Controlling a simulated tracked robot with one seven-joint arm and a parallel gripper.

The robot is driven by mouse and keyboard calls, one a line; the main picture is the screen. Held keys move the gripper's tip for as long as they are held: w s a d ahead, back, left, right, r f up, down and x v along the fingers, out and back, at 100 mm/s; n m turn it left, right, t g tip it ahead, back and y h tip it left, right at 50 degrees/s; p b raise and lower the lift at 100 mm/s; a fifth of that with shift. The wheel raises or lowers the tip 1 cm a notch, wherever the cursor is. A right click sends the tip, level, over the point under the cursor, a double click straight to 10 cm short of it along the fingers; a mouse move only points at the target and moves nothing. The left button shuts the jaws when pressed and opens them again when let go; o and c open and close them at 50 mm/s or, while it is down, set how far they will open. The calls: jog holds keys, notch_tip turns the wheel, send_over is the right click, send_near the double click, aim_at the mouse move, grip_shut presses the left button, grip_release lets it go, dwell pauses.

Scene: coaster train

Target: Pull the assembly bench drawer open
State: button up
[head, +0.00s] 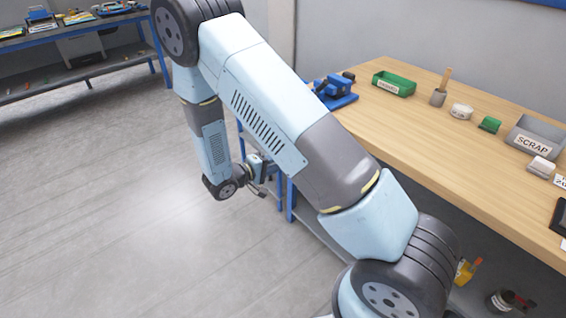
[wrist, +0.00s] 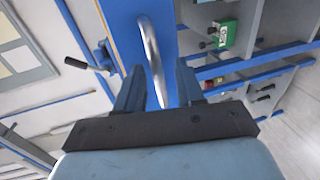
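In the wrist view, a blue drawer front (wrist: 124,32) carries a curved bright metal handle (wrist: 151,50). My gripper (wrist: 160,80) is open, with one dark finger on each side of the handle's line. Gaps show between the handle and both fingers; I cannot tell how deep it sits between them. In the head view, my gripper (head: 264,184) is low by the left end of the wooden-topped assembly bench (head: 440,125). The drawer front and handle cannot be made out there, being behind my arm or facing away.
A blue vise (head: 336,90), a green bin (head: 393,84) and a grey scrap bin (head: 535,140) stand on the bench. Blue bench legs (head: 291,200) are close to my gripper. Another bench (head: 80,50) stands at the back left. The grey floor (head: 110,210) between is clear.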

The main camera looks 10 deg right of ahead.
jog(key=shift+a, duration=0.1)
jog(key=v, duration=1.3)
jog(key=shift+a, duration=0.3)
jog(key=shift+s+r, duration=0.1)
jog(key=shift+s, duration=0.05)
jog(key=s+d+r+m+g+y, duration=0.2)
jog(key=d+r+g+y, duration=0.15)
jog(key=d+r, duration=0.55)
jog(key=s+d+r+m+g+y, duration=0.2)
jog(key=d+r+m+g, duration=0.15)
jog(key=d+r, duration=0.55)
jog(key=s+d+r+t+y, duration=0.2)
jog(key=s+d+r+y, duration=0.1)
jog(key=s+r, duration=0.4)
jog(key=s+d+r+t+y, duration=0.3)
jog(key=s+r+y, duration=0.2)
jog(key=s+r, duration=0.3)
jog(key=shift+d+v, duration=0.2)
jog(key=shift+v, duration=0.7)
